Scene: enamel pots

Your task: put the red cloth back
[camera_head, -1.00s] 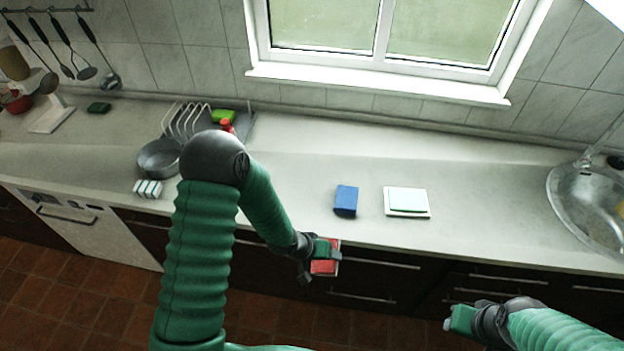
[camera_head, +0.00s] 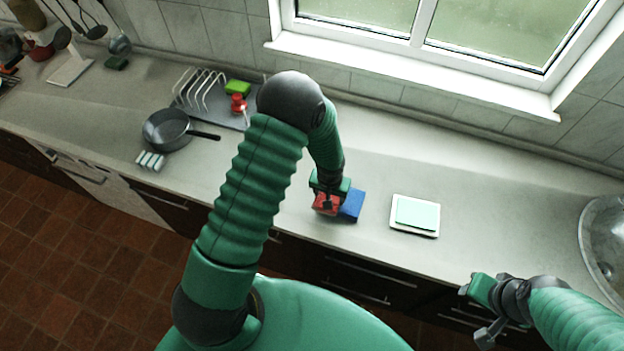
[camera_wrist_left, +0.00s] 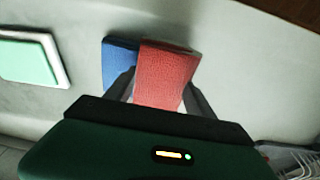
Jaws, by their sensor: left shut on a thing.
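My left gripper (camera_head: 328,198) is shut on the red cloth (camera_head: 323,208), a folded block, at the counter's front part. The left wrist view shows the red cloth (camera_wrist_left: 168,68) between the two fingers. The blue cloth (camera_head: 352,206) is right beside it, on its right in the head view; it also shows in the left wrist view (camera_wrist_left: 118,60). I cannot tell whether the red cloth touches the blue one or rests on the counter. My right gripper (camera_head: 474,308) is at lower right, in front of the counter, its fingers apart and empty.
A white tray (camera_head: 414,234) with a mint cloth (camera_head: 416,213) lies to the right. A pan (camera_head: 167,130), a dish rack (camera_head: 205,93) and a small striped item (camera_head: 150,161) stand left. The counter (camera_head: 480,190) is clear behind the tray. A sink (camera_head: 605,240) is far right.

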